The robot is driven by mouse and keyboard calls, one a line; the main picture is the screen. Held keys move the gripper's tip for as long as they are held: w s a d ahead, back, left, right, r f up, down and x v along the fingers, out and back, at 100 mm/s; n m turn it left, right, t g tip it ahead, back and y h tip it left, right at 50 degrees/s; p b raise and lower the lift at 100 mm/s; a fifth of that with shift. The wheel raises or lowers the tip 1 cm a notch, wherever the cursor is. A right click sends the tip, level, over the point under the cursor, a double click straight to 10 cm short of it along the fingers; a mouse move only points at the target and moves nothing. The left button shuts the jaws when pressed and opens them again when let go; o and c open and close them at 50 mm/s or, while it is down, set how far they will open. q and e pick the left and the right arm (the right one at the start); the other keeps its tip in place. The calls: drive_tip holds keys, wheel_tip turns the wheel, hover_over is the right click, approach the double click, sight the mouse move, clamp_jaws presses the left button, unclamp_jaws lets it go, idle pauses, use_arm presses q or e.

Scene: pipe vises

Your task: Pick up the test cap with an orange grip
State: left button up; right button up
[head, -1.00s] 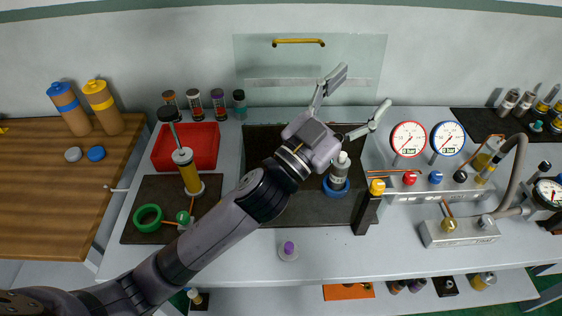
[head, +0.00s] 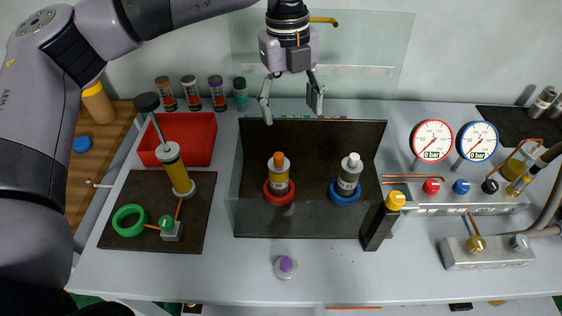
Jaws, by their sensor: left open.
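A cylinder with an orange top and a yellowish band (head: 279,172) stands upright in a red ring (head: 279,192) on the dark panelled stand in the middle of the bench. It is the only orange-topped piece I make out there. A small pale cap with a purple knob (head: 285,266) sits on the bench in front. My left gripper (head: 291,110) is open and empty, fingers pointing down, above and behind the orange-topped cylinder, apart from it. My right gripper is not in view.
A dark post with a yellow knob (head: 383,222) stands right of the stand. A red tray (head: 187,139) and a yellow pump (head: 175,170) are at left; several vials (head: 190,92) line the back. Gauges (head: 431,141) and valve blocks fill the right. The front bench is mostly clear.

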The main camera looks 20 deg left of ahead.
use_arm(q)
drive_tip(key=a, duration=0.2)
drive_tip(key=p, duration=0.4)
approach(278, 155)
drive_tip(key=shift+n+y, duration=0.3)
drive_tip(key=shift+y, duration=0.1)
drive_tip(key=f, duration=0.3)
drive_tip(key=d+f, duration=0.1)
drive_tip(key=f, duration=0.2)
drive_tip(key=shift+s+d+f, duration=0.1)
drive_tip(key=shift+d+f, duration=0.1)
drive_tip(key=shift+d, duration=0.05)
drive_tip(key=f+p, duration=0.1)
drive_tip(key=f, duration=0.2)
drive_tip(key=f+p, duration=0.1)
drive_tip(key=f, duration=0.1)
drive_tip(key=shift+a+p, duration=0.3)
drive_tip(key=shift+a, duration=0.05)
drive_tip(key=shift+f, duration=0.2)
drive_tip(key=shift+c, duration=0.5)
drive_tip(key=c, duration=1.2)
